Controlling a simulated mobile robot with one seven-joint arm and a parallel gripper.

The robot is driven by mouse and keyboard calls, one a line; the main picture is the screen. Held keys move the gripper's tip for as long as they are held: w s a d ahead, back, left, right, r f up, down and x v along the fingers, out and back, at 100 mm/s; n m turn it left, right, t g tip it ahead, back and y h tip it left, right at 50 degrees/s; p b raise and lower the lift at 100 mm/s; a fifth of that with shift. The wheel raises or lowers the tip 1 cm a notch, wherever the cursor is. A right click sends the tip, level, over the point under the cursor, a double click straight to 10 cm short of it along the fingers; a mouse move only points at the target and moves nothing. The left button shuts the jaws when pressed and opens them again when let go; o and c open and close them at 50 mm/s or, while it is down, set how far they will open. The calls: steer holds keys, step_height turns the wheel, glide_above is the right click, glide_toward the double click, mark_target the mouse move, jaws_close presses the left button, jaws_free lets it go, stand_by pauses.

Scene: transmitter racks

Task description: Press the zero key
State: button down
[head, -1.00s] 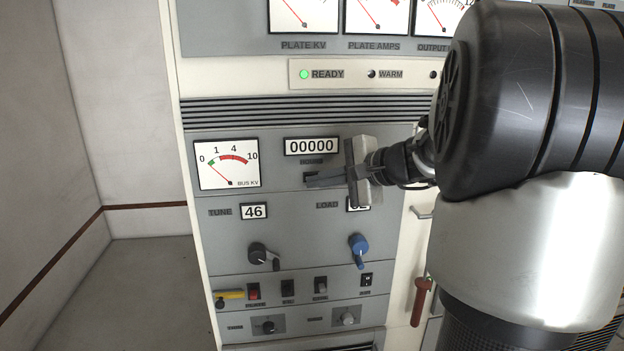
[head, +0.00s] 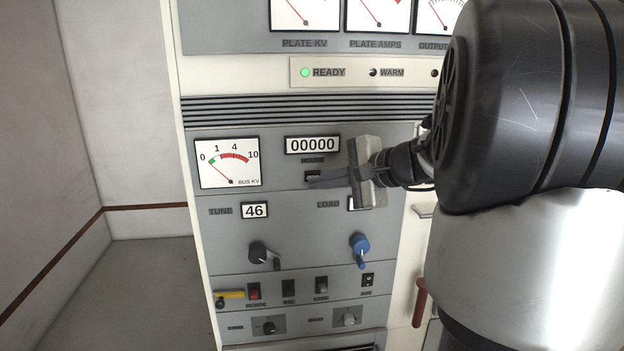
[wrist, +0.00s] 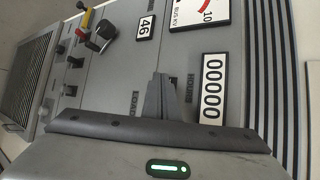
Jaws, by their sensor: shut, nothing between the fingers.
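The zero key (head: 313,175) is a small dark key on the grey panel, just under the hours counter (head: 312,145), which reads 00000. My gripper (head: 311,184) is shut and empty, its fingertips pointing at the panel right by the key's lower edge. I cannot tell whether they touch it. In the wrist view the shut fingers (wrist: 160,78) stand beside the counter (wrist: 213,88) and the HOURS label, and the key is hidden behind them.
A bus kV meter (head: 229,163) is left of the counter. Below are the tune knob (head: 262,255), the blue load knob (head: 359,249) and a row of switches (head: 288,288). My gripper partly covers the load readout. A green READY lamp (head: 305,72) is lit above.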

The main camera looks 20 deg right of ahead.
steer(key=s, duration=0.2)
steer(key=s+a+b, duration=0.1)
steer(key=s, duration=0.1)
steer(key=shift+s+a+b, duration=0.2)
steer(key=shift+s+b, duration=0.1)
steer(key=shift+s, duration=0.1)
stand_by(0.5)
